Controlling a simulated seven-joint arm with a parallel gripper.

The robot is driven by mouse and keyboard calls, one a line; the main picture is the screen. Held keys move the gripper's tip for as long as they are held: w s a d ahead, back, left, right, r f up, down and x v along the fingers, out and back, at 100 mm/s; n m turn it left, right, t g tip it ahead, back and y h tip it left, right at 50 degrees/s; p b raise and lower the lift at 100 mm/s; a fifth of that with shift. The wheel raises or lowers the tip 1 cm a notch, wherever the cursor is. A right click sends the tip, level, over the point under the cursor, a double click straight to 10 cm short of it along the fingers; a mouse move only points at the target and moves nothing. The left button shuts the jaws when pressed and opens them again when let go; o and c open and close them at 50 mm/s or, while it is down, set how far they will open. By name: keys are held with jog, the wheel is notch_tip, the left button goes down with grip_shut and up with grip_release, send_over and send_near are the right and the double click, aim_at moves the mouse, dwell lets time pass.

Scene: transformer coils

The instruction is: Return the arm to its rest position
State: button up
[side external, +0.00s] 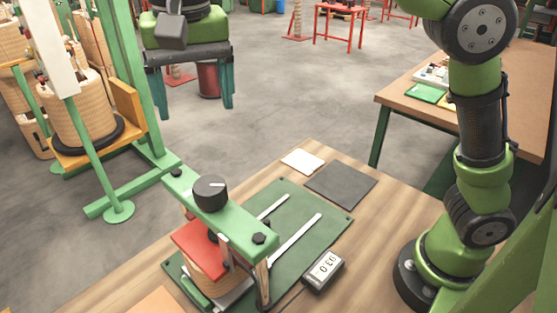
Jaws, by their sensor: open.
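My green and black arm rises from its base at the right of the side external view and runs out of the top edge. Under the crossbar a red plate (200,248) lies on a tan coil (209,265), partly hidden by the frame. The frame stands on a dark green base plate (300,258) with two pale rails. My arm is apart from the clamp frame.
A small digital meter (323,270) sits beside the base plate. A dark mat (341,185) and a white card (302,161) lie behind it. A green rack with large coils (78,112) stands at left, a side table (390,99) at right. Open floor lies between.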

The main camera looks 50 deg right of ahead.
jog(key=s+d+f+t, duration=0.2)
jog(key=s+d+f, duration=0.1)
jog(key=d, duration=0.4)
jog(key=s+d+f+n+t+y, duration=0.1)
jog(key=s+d+f+t, duration=0.1)
jog(key=s+d+f, duration=0.2)
jog(key=s+d+f+t+y, duration=0.1)
jog(key=s+d+f, duration=0.3)
jog(key=d, duration=0.6)
jog(key=shift+s+d+f+n+t, duration=0.25)
jog(key=shift+s+n+t, duration=0.05)
jog(key=shift+s+t, duration=0.35)
